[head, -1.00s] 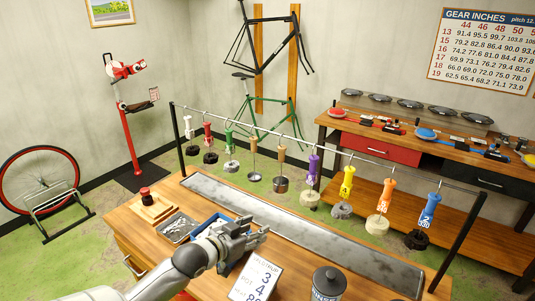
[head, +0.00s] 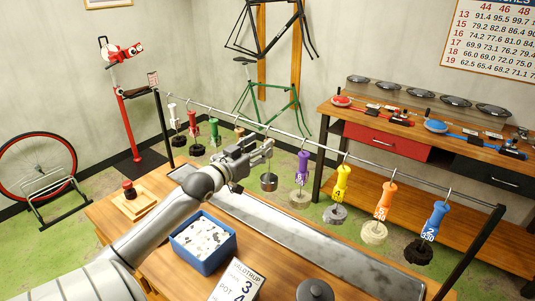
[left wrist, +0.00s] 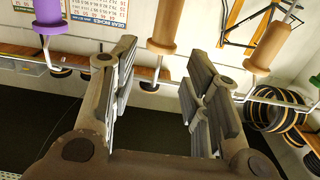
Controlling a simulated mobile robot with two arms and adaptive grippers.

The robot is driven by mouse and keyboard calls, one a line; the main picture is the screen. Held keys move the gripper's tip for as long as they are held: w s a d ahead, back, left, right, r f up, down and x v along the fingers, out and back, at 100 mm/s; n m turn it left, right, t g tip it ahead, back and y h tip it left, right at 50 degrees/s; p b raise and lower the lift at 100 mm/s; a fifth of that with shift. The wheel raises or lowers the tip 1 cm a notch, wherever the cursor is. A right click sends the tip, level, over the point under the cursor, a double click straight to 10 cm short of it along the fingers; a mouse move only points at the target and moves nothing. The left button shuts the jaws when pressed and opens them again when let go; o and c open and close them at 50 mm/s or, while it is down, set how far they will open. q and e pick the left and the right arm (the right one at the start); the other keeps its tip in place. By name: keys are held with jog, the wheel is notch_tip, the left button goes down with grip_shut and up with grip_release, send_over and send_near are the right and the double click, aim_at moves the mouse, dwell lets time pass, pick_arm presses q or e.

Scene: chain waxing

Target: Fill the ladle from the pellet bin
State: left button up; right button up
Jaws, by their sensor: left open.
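The blue pellet bin (head: 216,262) stands on the workbench, holding white pellets (head: 203,237). A metal cup (head: 269,182) hangs below the rail, and my left gripper and arm hide most of its upper part in the head view. My left gripper (head: 264,150) is raised at the rail, open and empty. In the left wrist view, a tan handle (left wrist: 166,24) hangs above and beyond the gap between the open fingers (left wrist: 160,88). A second tan handle (left wrist: 270,46) is to its right. I cannot tell which handle belongs to the ladle. My right gripper is out of view.
The hanging rail (head: 318,145) crosses above a long metal tray (head: 300,235). Purple (head: 303,165), yellow, orange and blue tools hang to the right, others to the left. A sign (head: 236,282) and a dark-lidded canister (head: 314,290) stand near the front.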

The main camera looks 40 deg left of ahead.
aim_at(269, 159)
pick_arm(q)
jog(key=w, duration=0.2)
jog(key=w+b, duration=0.2)
jog(key=w, duration=0.1)
jog(key=shift+w+a+f, duration=0.2)
jog(key=shift+w+a, duration=0.1)
jog(key=shift+w+f+b, duration=0.1)
jog(key=shift+f+b, duration=0.55)
jog(key=shift+f, duration=0.85)
jog(key=shift+c, duration=1.6)
grip_shut()
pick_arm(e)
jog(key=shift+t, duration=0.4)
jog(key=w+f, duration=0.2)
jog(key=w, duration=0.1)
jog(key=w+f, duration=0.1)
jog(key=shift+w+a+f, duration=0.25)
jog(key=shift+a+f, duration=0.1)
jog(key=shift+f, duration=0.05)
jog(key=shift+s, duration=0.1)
